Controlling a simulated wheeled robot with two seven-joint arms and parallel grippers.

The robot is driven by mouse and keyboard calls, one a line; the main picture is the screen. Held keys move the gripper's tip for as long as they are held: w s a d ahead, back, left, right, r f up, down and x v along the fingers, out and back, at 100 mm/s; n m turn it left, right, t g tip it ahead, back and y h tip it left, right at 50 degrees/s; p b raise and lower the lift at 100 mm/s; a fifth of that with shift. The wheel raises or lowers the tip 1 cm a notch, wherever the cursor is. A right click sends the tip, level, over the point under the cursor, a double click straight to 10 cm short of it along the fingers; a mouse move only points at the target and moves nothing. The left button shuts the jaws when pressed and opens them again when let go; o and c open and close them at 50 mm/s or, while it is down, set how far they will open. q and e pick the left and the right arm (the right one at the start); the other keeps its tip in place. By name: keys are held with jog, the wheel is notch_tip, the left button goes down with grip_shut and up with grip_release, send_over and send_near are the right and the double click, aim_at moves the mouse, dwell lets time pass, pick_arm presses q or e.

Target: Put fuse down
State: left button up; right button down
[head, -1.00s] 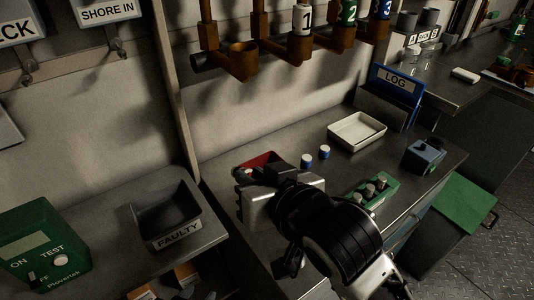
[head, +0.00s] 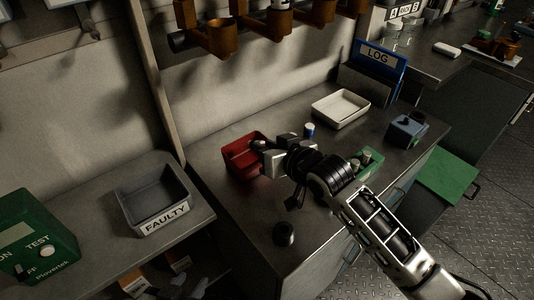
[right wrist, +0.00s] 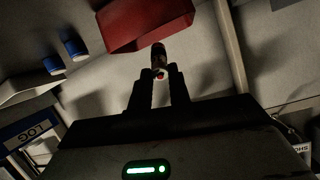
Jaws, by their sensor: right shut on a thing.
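My right gripper (head: 262,146) is at the right edge of a red tray (head: 236,166) on the metal bench. In the right wrist view its fingers (right wrist: 159,76) are shut on a dark cylindrical fuse (right wrist: 158,56) with a pale and red end. The fuse's far end lies close to or over the edge of the red tray (right wrist: 122,36); I cannot tell whether they touch. In the head view the held fuse is hidden by the gripper. My left gripper is not in view.
A blue-capped cylinder (head: 309,129) stands behind the gripper; two blue ones show in the wrist view. A white tray (head: 341,121), green holder (head: 371,158) and blue box (head: 405,130) lie right. A grey FAULTY bin (head: 152,216) is left. A dark round piece (head: 284,234) sits in front.

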jog(key=shift+s+f, duration=0.1)
jog(key=shift+f, duration=0.9)
jog(key=shift+f, duration=0.6)
jog(key=c, duration=1.3)
grip_release()
jog(key=shift+r, duration=0.2)
jog(key=v, duration=1.2)
jog(key=shift+r, duration=0.45)
jog(key=shift+a, duration=0.1)
